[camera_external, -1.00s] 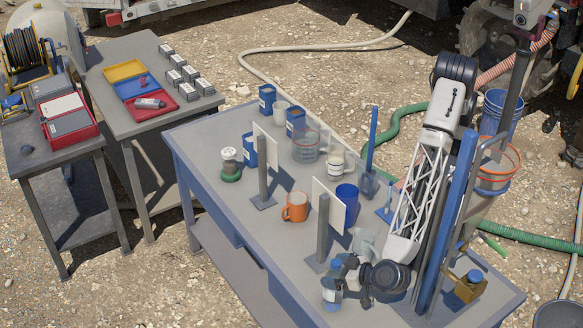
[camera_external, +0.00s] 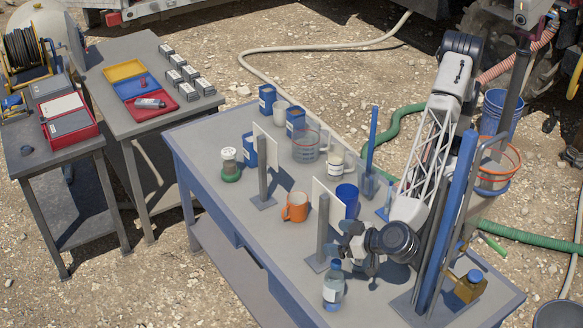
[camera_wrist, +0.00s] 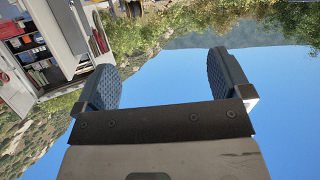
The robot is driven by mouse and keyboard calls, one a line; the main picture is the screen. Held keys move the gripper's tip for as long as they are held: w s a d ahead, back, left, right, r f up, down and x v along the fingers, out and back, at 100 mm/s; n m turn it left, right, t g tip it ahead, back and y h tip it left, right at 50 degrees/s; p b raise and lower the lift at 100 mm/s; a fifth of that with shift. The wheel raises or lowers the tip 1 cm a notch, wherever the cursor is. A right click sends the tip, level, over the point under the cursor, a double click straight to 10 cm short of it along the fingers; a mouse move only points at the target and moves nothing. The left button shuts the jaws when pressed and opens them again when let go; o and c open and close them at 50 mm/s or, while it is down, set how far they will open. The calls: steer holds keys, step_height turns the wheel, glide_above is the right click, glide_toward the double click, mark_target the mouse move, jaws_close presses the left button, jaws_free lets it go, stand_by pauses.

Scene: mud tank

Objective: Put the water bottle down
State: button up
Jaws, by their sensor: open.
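The water bottle (camera_external: 333,286) is clear with a blue cap and a pale label. It stands upright on the grey table (camera_external: 230,213) near its front edge in the external view. My gripper (camera_external: 347,240) is above and slightly behind the bottle, apart from it. In the wrist view my gripper (camera_wrist: 170,82) shows two dark ribbed fingers spread wide with nothing between them. The bottle is not in the wrist view, which faces sky, hills and trees.
A sign post (camera_external: 323,230) stands just left of my gripper. An orange mug (camera_external: 295,207) and a blue cup (camera_external: 347,198) are behind. Table space left of the water bottle is clear.

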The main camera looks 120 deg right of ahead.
step_height(320, 180, up, 9)
steer(key=w+d+r+n+t+y, duration=0.1)
steer(key=w+d+r, duration=0.1)
steer(key=d, duration=0.3)
steer(key=shift+w+d, duration=0.15)
steer(key=shift+w, duration=0.3)
stand_by(0.3)
